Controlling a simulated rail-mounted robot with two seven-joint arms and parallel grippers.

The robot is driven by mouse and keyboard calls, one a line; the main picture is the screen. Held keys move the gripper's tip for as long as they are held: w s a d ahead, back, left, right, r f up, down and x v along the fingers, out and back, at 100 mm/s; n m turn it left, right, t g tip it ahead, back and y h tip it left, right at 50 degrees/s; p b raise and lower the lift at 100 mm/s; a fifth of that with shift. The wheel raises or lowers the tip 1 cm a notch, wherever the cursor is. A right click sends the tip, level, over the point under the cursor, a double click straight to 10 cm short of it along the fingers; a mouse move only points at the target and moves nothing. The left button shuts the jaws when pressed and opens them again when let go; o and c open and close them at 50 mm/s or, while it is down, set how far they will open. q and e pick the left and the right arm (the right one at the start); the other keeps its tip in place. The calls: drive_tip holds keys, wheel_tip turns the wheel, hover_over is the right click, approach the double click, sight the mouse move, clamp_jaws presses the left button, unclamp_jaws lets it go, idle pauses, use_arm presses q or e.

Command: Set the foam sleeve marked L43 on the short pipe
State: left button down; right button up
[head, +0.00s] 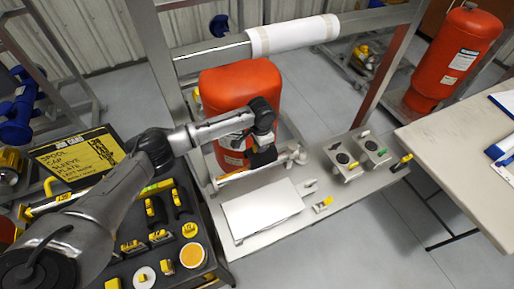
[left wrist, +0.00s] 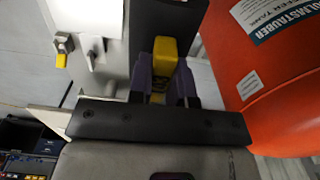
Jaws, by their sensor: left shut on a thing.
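My left gripper (head: 262,150) reaches in front of the red tank, just over a low, pale short pipe (head: 291,158). It is shut on a yellow grip block (left wrist: 165,52), seen between its two fingers in the left wrist view. A black piece (head: 262,158), apparently a foam sleeve, shows under the gripper at the pipe. I cannot tell whether it touches the pipe, and no L43 mark is readable. Other black sleeves (head: 181,204) with yellow grips stand in the dark tray at left. My right gripper is not in view.
The red tank (head: 240,85) stands close behind the gripper. A frame with a white-wrapped upper pipe (head: 292,36) rises above it. A white plate (head: 262,210) and valve blocks (head: 343,158) lie on the skid deck. The dark tray (head: 222,268) is at left, a table (head: 452,140) at right.

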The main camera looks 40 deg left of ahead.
sight(257, 155)
use_arm(q)
drive_tip(key=shift+a+f, duration=0.4)
drive_tip(key=shift+f, duration=0.2)
drive_tip(key=shift+a+f, duration=0.35)
drive_tip(key=shift+f, duration=0.2)
drive_tip(key=shift+f+b, duration=0.95)
drive_tip(key=shift+b, duration=0.45)
drive_tip(key=shift+f+b, duration=1.15)
drive_tip(key=shift+b, duration=0.3)
drive_tip(key=shift+p, duration=0.6)
drive_tip(key=shift+s+p, duration=0.1)
drive_tip(key=shift+p, duration=0.45)
drive_tip(key=shift+f, duration=0.5)
